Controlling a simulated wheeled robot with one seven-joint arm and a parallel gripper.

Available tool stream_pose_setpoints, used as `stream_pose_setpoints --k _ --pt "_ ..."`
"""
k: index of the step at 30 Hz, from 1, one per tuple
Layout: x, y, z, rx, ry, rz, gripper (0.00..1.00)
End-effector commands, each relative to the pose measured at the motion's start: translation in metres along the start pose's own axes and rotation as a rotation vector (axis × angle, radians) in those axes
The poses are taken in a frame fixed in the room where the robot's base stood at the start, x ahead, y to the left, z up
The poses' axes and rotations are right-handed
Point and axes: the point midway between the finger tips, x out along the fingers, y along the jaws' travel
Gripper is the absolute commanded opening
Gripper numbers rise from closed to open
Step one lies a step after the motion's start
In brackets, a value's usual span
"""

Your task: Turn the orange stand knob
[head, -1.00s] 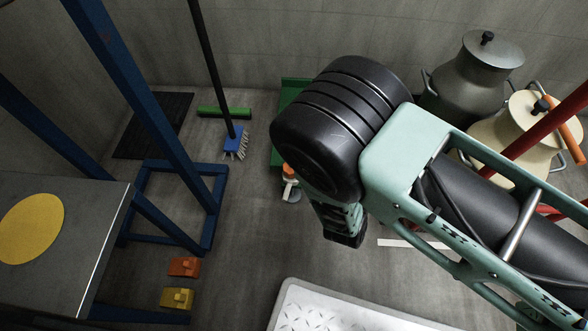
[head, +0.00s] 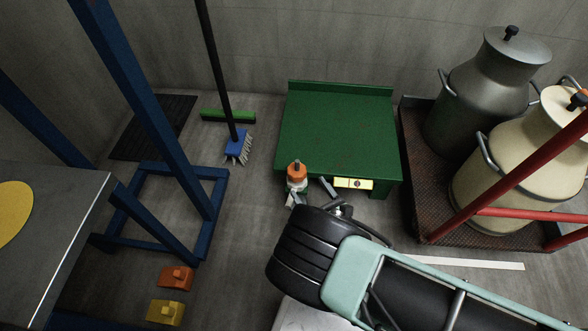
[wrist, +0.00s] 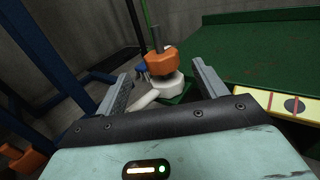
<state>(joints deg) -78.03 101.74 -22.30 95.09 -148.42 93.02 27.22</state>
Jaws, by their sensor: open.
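The orange knob (head: 297,170) sits on a pale fitting at the front left corner of the green stand (head: 335,130). A dark stem rises from its top. In the wrist view the orange knob (wrist: 162,61) stands upright above its pale round body, from which a pale spout points down left. My gripper (head: 312,194) is at the stand's front edge, just in front of the knob. In the wrist view my gripper (wrist: 160,76) is open, with one finger on each side of the knob's line. It holds nothing, and I cannot tell any contact.
A yellow label plate (head: 353,183) is on the stand's front. Metal cans (head: 480,95) stand on a dark platform behind a red rail (head: 500,185) at right. A blue frame (head: 150,120) and a broom (head: 238,145) are at left. Orange and yellow blocks (head: 166,311) lie on the floor.

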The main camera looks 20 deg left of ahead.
Motion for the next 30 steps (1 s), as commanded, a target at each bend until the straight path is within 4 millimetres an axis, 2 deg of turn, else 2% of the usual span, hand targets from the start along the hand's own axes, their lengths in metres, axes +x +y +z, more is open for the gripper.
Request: stream_pose_setpoints --k 3,9,15,21,28,29,30 --pt "0.027 -0.001 -0.004 0.001 -0.006 -0.002 0.71" --pt "0.066 -0.001 -0.004 0.0 -0.004 -0.002 0.71" --pt "0.092 -0.001 -0.002 0.0 -0.002 -0.001 0.71" --pt "0.101 -0.001 0.0 -0.001 -0.001 -0.001 0.71" --pt "0.101 -0.001 0.001 -0.002 0.0 -0.001 0.71" --pt "0.101 -0.001 0.001 -0.002 0.0 -0.001 0.65" --pt "0.101 -0.001 0.001 -0.002 0.0 -0.001 0.54"
